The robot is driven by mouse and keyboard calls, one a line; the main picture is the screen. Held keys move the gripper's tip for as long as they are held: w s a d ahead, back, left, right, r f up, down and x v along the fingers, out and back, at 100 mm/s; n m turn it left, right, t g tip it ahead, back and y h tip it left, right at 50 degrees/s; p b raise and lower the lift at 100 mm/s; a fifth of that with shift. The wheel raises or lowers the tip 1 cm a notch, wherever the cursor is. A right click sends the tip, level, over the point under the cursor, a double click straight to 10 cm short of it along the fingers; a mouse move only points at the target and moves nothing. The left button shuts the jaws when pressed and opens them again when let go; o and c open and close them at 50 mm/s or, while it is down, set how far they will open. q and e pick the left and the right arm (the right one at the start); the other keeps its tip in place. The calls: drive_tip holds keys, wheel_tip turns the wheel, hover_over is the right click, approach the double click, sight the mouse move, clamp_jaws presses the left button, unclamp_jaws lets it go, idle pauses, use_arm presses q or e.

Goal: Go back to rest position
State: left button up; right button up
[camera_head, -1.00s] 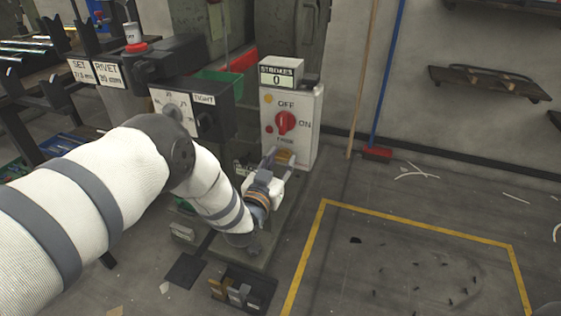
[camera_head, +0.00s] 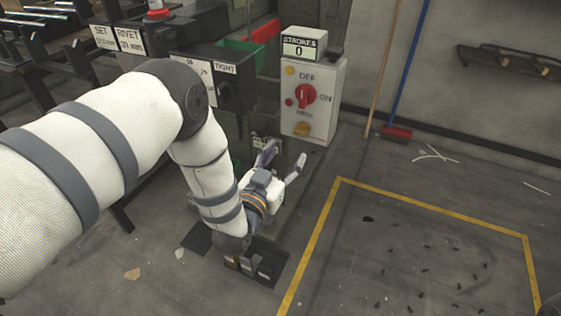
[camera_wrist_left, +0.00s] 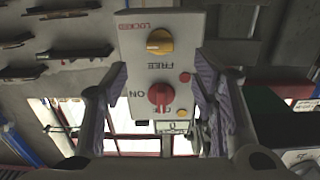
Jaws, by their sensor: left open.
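My left gripper (camera_head: 284,157) is open and empty, just below the white control box (camera_head: 321,73) and apart from it. The box carries a red knob (camera_head: 305,95) between OFF and ON labels, and a yellow knob (camera_head: 302,129) lower down. In the left wrist view the box appears upside down between my two spread fingers (camera_wrist_left: 162,82). There the red knob (camera_wrist_left: 161,94) and the yellow knob (camera_wrist_left: 159,41) both show, the latter near the words FREE and LOCKED. The counter on top (camera_head: 303,43) reads STROKES 0. My right gripper is out of view.
A dark box labelled TIGHT (camera_head: 224,69) stands left of the control box, behind my left arm. A small dark tray (camera_head: 268,268) lies on the floor below my gripper. A red-footed broom (camera_head: 397,133) leans at the wall.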

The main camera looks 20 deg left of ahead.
use_arm(q)
drive_tip(key=s, duration=0.3)
drive_tip(key=shift+a, duration=0.1)
